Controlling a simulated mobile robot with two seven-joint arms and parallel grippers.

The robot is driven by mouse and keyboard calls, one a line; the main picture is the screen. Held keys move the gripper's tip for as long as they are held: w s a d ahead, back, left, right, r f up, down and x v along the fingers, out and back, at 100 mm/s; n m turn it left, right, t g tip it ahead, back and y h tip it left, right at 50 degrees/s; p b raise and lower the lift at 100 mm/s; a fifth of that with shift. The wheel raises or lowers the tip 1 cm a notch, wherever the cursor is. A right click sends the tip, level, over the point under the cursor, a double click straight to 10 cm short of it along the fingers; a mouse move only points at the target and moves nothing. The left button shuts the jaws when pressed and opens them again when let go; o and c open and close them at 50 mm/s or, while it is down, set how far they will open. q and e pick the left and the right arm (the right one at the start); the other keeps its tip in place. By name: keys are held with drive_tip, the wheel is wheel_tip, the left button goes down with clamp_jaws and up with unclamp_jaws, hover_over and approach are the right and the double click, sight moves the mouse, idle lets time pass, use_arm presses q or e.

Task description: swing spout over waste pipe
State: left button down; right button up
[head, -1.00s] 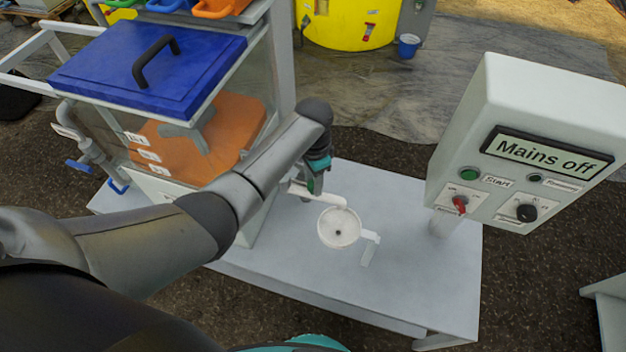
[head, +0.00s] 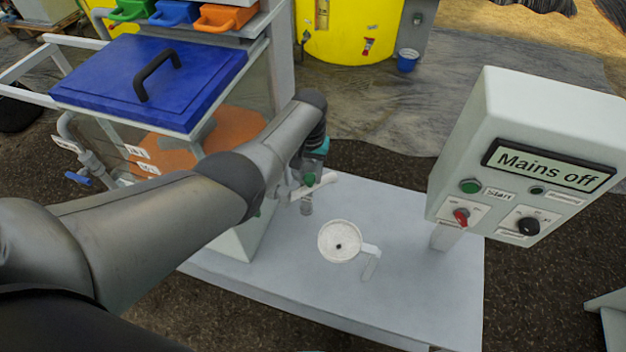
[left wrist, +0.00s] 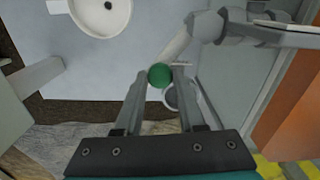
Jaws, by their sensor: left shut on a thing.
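The white spout (head: 325,181) reaches from the tank's pipework out over the grey bench. Its free end points to the right and away from the white funnel (head: 340,241). My left gripper (head: 308,182) is shut on the spout's green knob (left wrist: 160,75), which sits between the fingertips in the left wrist view. My right gripper is out of view.
A control box (head: 530,160) reading "Mains off" stands at the right of the bench (head: 420,285). The tank with a blue lid (head: 150,80) stands at the left, close to my left arm. The bench front is clear.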

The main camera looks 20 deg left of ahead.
use_arm(q)
drive_tip(key=shift+w+a+n+b, duration=0.25)
drive_tip(key=shift+a+n, duration=0.55)
drive_tip(key=shift+n, duration=0.55)
drive_tip(key=shift+w+a+n+b, duration=0.3)
drive_tip(key=shift+a+n, duration=0.5)
drive_tip(key=shift+n, duration=0.6)
drive_tip(key=shift+w+a+n+b, duration=0.1)
drive_tip(key=shift+w+a+n, duration=0.25)
drive_tip(key=shift+a+n, duration=0.75)
drive_tip(key=shift+d+n, duration=0.15)
drive_tip(key=shift+n, duration=0.2)
drive_tip(key=c, duration=0.5)
unclamp_jaws()
